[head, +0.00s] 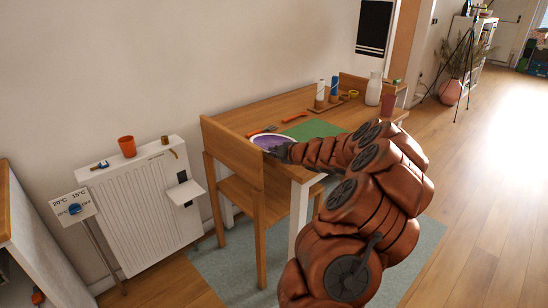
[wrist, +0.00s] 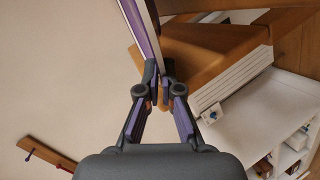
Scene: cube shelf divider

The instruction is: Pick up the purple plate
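The purple plate (head: 271,141) has a light rim and shows at the near left end of the wooden table (head: 245,117), beyond the chair back. My gripper (head: 285,152) is at its near right side and hides part of its edge. In the wrist view the plate (wrist: 143,28) is seen nearly edge-on. Its rim runs down between my two fingertips (wrist: 158,78), which are closed on it from both sides. I cannot tell whether the plate touches the tabletop.
A wooden chair (head: 232,150) stands close by. An orange fork (head: 262,131), a green mat (head: 315,129), bottles (head: 334,87) and a white vase (head: 374,88) are on the table. A radiator (head: 140,205) with an orange cup (head: 127,146) is at left. Floor at right is clear.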

